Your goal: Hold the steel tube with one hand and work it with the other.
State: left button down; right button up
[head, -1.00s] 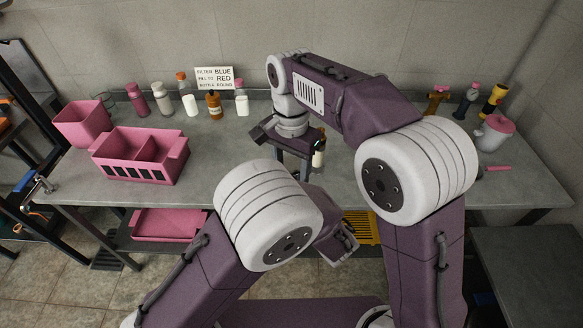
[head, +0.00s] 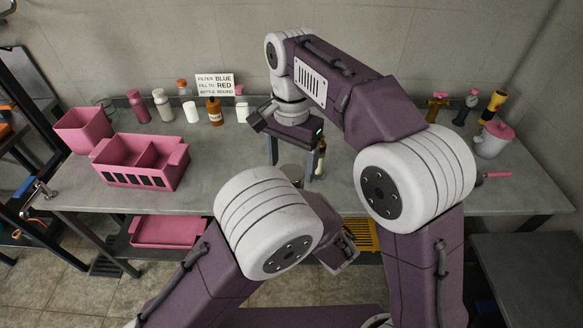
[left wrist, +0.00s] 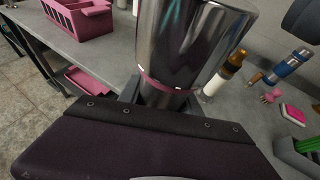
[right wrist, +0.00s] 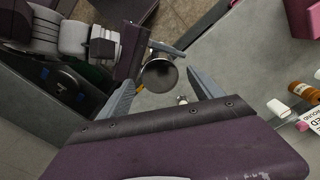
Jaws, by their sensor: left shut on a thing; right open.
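The shiny steel tube (left wrist: 190,45) stands large in the left wrist view, with a thin pink band around its lower part. My left gripper (left wrist: 160,98) is shut on it near that band; the tube hides much of the fingers. In the head view only the tube's top (head: 292,171) shows, above my left arm's white joint. The right wrist view shows its round end (right wrist: 160,76). My right gripper (head: 291,163) is open and points down above the tube, one finger on each side in view. I see no contact between them.
A pink divided bin (head: 140,178) and a pink tub (head: 84,128) stand at the left of the grey bench. Bottles and a sign (head: 215,85) line the back. A pink-lidded pot (head: 491,142) is at the right. A small bottle (head: 321,160) stands close behind my right gripper.

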jog(key=shift+c, duration=0.4)
jog(key=n, duration=0.4)
jog(key=shift+s+d+r, duration=0.1)
jog(key=shift+s, duration=0.1)
jog(key=n, duration=0.3)
jog(key=shift+s+r, duration=0.1)
jog(key=shift+r, duration=0.2)
jog(key=n, duration=0.2)
jog(key=r+n, duration=0.1)
jog(key=n, duration=0.2)
jog(key=shift+r, duration=0.1)
jog(key=n, duration=0.1)
jog(key=r+n, duration=0.1)
jog(key=n, duration=0.1)
jog(key=shift+w+r, duration=0.25)
jog(key=shift+f, duration=0.1)
